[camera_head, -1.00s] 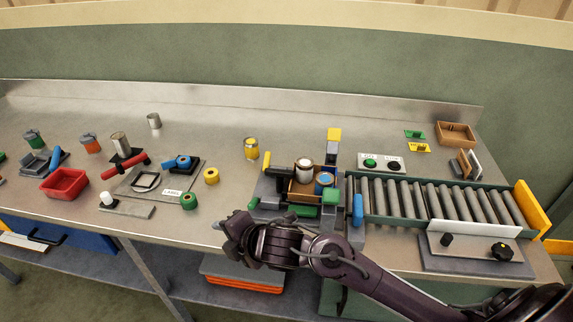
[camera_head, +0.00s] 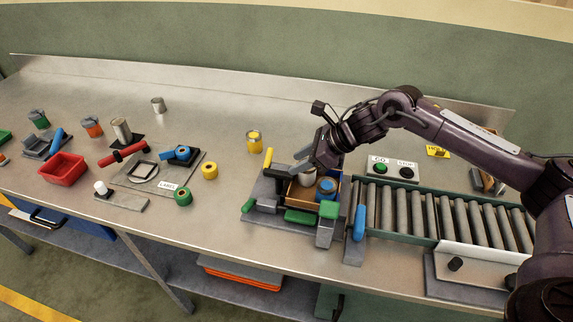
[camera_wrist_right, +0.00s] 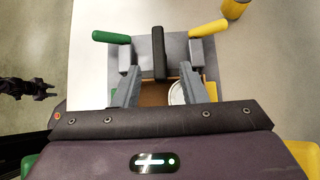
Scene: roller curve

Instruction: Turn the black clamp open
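The black clamp (camera_head: 280,173) is a short dark bar on the grey fixture (camera_head: 262,188). In the right wrist view the clamp (camera_wrist_right: 159,52) points toward the wooden box (camera_wrist_right: 154,93), its near end by the box edge. My right gripper (camera_head: 305,160) is above the fixture. Its two grey fingers (camera_wrist_right: 158,84) are apart, one to each side of the clamp's line, with no visible grip on it. Whether they touch it I cannot tell.
A green handle (camera_wrist_right: 110,36) and a yellow handle (camera_wrist_right: 209,29) flank the clamp. The roller conveyor (camera_head: 430,210) lies to the right.

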